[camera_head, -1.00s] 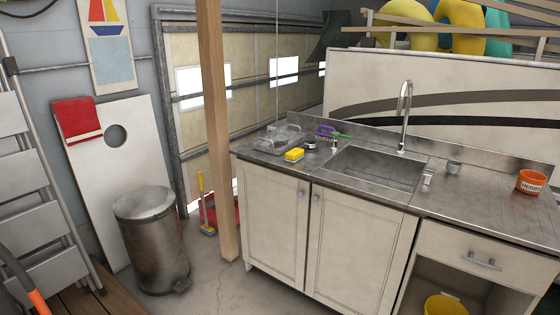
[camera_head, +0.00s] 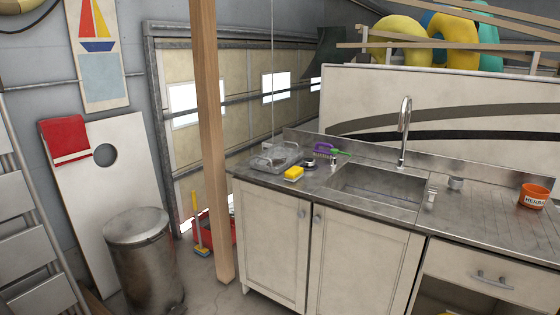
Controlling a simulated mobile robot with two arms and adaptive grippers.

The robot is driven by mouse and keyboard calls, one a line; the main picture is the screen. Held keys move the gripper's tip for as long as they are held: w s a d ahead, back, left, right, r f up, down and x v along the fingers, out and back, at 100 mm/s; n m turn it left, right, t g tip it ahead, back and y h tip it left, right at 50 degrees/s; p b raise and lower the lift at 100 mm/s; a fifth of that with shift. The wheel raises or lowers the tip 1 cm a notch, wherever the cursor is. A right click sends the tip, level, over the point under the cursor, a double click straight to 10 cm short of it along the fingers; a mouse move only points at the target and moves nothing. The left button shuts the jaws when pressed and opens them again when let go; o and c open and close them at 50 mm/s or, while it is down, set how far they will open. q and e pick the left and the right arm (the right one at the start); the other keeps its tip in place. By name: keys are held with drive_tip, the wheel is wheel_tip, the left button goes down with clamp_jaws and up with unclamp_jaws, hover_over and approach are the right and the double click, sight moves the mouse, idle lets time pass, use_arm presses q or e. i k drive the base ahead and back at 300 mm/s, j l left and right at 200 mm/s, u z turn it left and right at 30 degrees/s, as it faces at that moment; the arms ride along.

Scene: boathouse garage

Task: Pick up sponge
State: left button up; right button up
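The yellow sponge (camera_head: 293,173) lies on the steel counter (camera_head: 262,181) near its front edge, left of the sink. It sits just in front of a clear dish tray (camera_head: 275,157). Neither of my grippers shows in the head view.
The sink (camera_head: 378,187) with a tall faucet (camera_head: 404,130) is right of the sponge. A dark round item (camera_head: 308,162) and a purple-and-green brush group (camera_head: 325,152) sit behind it. A wooden post (camera_head: 209,140) stands left of the counter, with a metal bin (camera_head: 143,259) further left. Some floor is clear between them.

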sight(293, 174)
drive_tip(key=i+j+z, duration=0.2)
drive_tip(key=i, duration=0.3)
drive_tip(key=i+j+z, duration=0.15)
drive_tip(key=i, duration=0.35)
drive_tip(key=i+j+z, duration=0.2)
drive_tip(key=i+j, duration=0.15)
drive_tip(key=i, duration=0.1)
